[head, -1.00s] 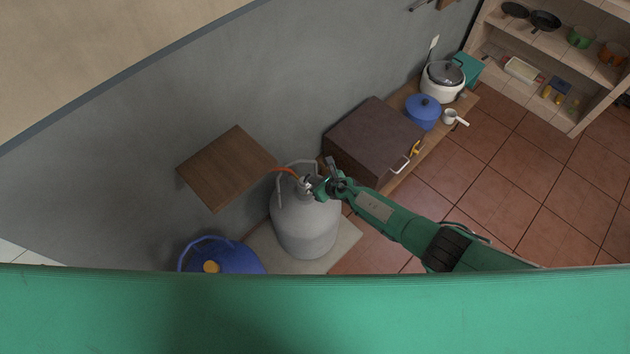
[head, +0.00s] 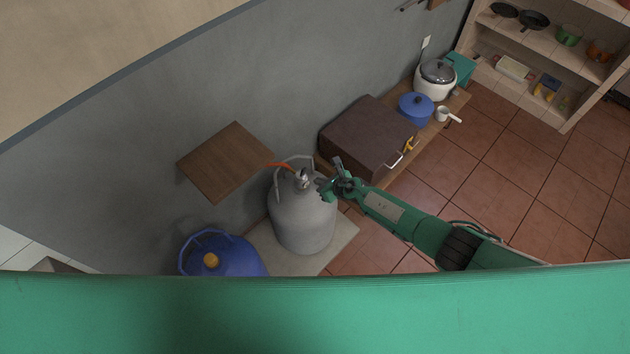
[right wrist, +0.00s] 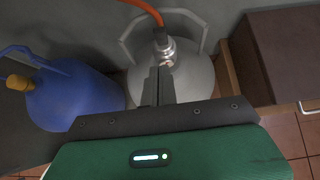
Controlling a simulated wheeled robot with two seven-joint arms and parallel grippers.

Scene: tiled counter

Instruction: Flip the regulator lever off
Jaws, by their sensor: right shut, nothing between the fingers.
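A grey gas cylinder (head: 303,222) stands on a pale slab by the wall, with a handle frame around its top. The regulator (head: 304,178) sits on its valve, with an orange hose (head: 281,165) running from it to the left. The regulator also shows in the right wrist view (right wrist: 165,52), just beyond the fingertips; its lever is too small to make out. My right gripper (head: 322,190) is just right of the regulator, apart from it in the head view. Its fingers (right wrist: 158,72) are shut and empty. My left gripper is not in view.
A blue container (head: 235,262) with an orange cap stands left of the cylinder. A wooden wall shelf (head: 225,160) is above left. A brown box (head: 368,138), a blue pot (head: 416,108) and a rice cooker (head: 436,82) stand behind right. Tiled floor is clear at right.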

